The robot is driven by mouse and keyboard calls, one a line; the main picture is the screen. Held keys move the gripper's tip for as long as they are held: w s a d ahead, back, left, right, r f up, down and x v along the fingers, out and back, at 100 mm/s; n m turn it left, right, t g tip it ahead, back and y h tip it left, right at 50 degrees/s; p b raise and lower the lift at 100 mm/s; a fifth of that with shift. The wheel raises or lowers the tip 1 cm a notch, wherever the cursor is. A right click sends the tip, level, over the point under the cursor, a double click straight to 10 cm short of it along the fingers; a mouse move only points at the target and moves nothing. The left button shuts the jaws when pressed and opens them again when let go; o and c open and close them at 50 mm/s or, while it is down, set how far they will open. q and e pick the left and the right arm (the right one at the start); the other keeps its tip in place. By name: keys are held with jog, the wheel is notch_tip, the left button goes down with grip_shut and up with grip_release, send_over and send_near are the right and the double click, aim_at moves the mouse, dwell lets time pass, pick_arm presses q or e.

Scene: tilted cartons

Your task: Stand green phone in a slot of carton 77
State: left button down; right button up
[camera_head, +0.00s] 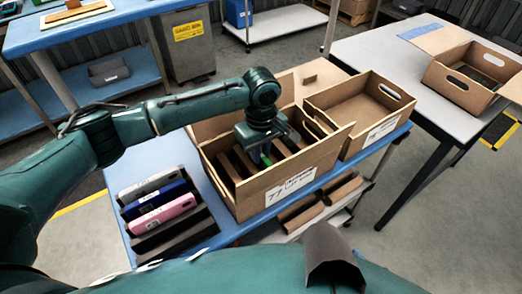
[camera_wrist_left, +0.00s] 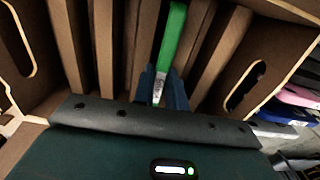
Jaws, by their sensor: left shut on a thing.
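Carton 77 (camera_head: 293,196) is an open cardboard box with upright dividers, tilted on the blue table; its inside wall also shows in the left wrist view (camera_wrist_left: 262,62). My left gripper (camera_head: 266,150) reaches down into the carton. In the left wrist view my left gripper (camera_wrist_left: 163,88) is shut on the green phone (camera_wrist_left: 173,38), which stands edge-on among the dividers. Only a small green part of the phone (camera_head: 266,159) shows in the head view. Its lower end is hidden, so I cannot tell whether it touches the slot bottom. My right gripper is not in view.
A dark rack (camera_head: 172,236) left of the carton holds a grey phone (camera_head: 148,183), a blue phone (camera_head: 157,198) and a pink phone (camera_head: 163,213). An empty carton (camera_head: 362,105) stands close on the right. Another carton (camera_head: 470,80) is on the white table.

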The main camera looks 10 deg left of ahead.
pick_arm(q)
jog(key=shift+f+p, duration=0.25)
jog(key=shift+p, duration=0.05)
dwell(0.6)
jog(key=c, duration=1.3)
grip_release()
jog(key=shift+c, duration=0.2)
notch_tip(320, 180, up, 13)
jog(key=shift+r, duration=0.15)
